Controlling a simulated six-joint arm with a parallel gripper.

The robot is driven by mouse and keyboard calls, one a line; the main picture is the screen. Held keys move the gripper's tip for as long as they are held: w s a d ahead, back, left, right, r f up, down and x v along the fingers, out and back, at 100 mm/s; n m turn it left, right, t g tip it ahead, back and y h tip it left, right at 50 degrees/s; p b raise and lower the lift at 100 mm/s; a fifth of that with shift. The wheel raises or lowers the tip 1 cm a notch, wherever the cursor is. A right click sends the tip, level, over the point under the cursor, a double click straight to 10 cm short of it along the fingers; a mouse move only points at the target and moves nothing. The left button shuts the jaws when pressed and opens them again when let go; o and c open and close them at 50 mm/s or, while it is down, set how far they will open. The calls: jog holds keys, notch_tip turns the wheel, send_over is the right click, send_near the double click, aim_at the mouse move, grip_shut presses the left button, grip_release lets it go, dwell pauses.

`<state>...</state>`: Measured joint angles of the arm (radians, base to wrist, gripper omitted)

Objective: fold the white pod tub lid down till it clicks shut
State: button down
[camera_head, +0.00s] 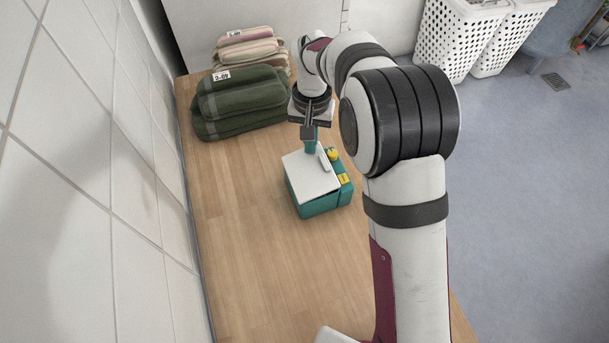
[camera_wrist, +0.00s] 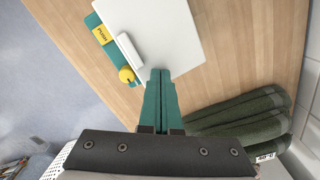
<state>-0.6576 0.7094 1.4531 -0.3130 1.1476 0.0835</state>
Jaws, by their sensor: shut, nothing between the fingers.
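The pod tub (camera_head: 322,208) is a teal box on the wooden worktop, with a flat white lid (camera_head: 309,180) over most of its top. The lid also fills the upper middle of the wrist view (camera_wrist: 160,35). I cannot tell whether a gap remains under it. A raised white bar (camera_head: 323,159) lies along the lid's right side. Beside it, the uncovered teal strip carries a yellow PUSH label (camera_head: 344,179) and a round yellow knob (camera_head: 333,154). My gripper (camera_head: 310,149) is shut and empty, its teal fingertips (camera_wrist: 160,72) at the lid's far edge; contact is unclear.
Folded dark green towels (camera_head: 240,103) lie behind and left of the tub, with lighter striped ones (camera_head: 252,48) behind them. A tiled wall (camera_head: 95,190) borders the left. White laundry baskets (camera_head: 465,35) stand on the floor at right. The near worktop (camera_head: 265,265) is clear.

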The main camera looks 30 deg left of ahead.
jog(key=shift+w+d+f, duration=0.1)
jog(key=shift+d+f, duration=0.05)
jog(key=shift+f, duration=0.75)
dwell(0.3)
jog(key=shift+r, duration=4)
jog(key=s+d+r+m+y, duration=0.15)
jog(key=s+d+r, duration=0.3)
jog(key=d, duration=0.45)
jog(key=s+d+r+m+h, duration=0.1)
jog(key=s+d+r+m, duration=0.2)
jog(key=s+d, duration=0.5)
jog(key=s+d+f+m+y, duration=0.1)
jog(key=s+d+f+m, duration=0.2)
jog(key=s+d, duration=0.5)
jog(key=s+m, duration=0.1)
jog(key=s, duration=0.3)
